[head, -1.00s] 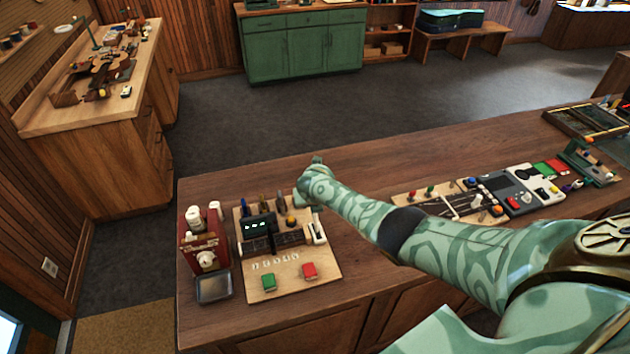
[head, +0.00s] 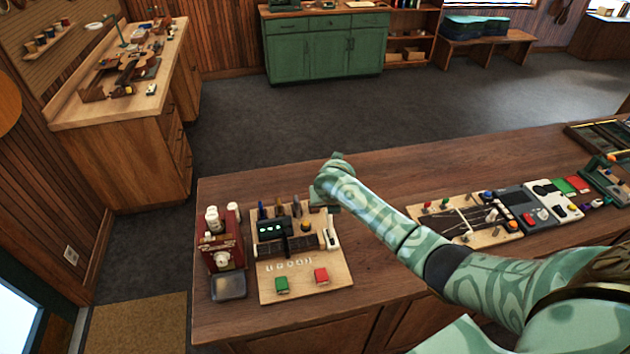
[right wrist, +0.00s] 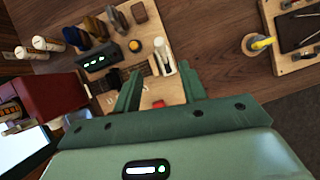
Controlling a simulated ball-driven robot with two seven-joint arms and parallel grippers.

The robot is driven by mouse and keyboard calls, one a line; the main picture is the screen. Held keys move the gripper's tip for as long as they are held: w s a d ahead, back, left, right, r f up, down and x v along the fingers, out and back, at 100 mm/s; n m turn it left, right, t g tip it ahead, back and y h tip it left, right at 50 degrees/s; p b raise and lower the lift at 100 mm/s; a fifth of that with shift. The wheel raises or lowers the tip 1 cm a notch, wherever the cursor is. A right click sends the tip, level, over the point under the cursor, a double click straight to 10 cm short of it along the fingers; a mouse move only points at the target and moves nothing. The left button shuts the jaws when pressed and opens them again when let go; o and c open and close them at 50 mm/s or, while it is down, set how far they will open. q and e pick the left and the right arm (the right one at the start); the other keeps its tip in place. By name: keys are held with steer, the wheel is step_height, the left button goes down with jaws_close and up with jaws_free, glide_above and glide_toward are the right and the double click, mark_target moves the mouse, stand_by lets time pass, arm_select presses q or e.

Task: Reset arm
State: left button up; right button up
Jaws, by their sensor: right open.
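My right arm reaches in from the right in the head view, with a pale green patterned forearm. My right gripper (head: 326,200) hangs over the counter, at the back right corner of a wooden control board (head: 305,281). In the right wrist view the gripper (right wrist: 161,82) is open, with two dark green fingers apart and nothing held between them. A white lever (right wrist: 167,60) and a red button (right wrist: 158,103) on the board show between and beyond the fingers. My left gripper is in neither view.
A red box machine (head: 219,256) stands left of the board, with a small grey tray (head: 228,286) in front. More control boards (head: 470,229) lie right along the counter. The counter (head: 400,180) is clear behind my forearm. A workbench (head: 120,105) stands back left.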

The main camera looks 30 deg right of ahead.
steer(key=s+a+f+m, duration=0.1)
steer(key=s+a+m, duration=0.3)
steer(key=s+m, duration=0.15)
steer(key=s+d+r+m+t+h, duration=0.1)
steer(key=s+r+m, duration=0.4)
steer(key=s+m, duration=0.55)
steer(key=s+d+r+m+t+h, duration=0.1)
steer(key=s+r+m, duration=0.4)
steer(key=s+m, duration=0.55)
steer(key=s+a+f+n+g+y+b, duration=0.2)
steer(key=f+b, duration=0.6)
steer(key=f, duration=1.3)
steer(key=s+a+f+m+g+y+b, duration=0.1)
steer(key=s+a+f+b, duration=0.2)
steer(key=f+b, duration=1.25)
steer(key=s+f+m+g+b, duration=0.1)
steer(key=s+f+b, duration=0.1)
steer(key=s+f, duration=0.5)
steer(key=s+f+g+y+b, duration=0.1)
steer(key=s+f, duration=0.5)
steer(key=f, duration=1.1)
steer(key=s+f+m+g+b, duration=0.1)
steer(key=s+f+b, duration=0.3)
steer(key=s+f, duration=0.3)
step_height(320, 180, down, 5)
steer(key=shift+s+d+m+y, duration=0.2)
steer(key=shift+s+m+y, duration=0.1)
steer(key=shift+m, duration=0.05)
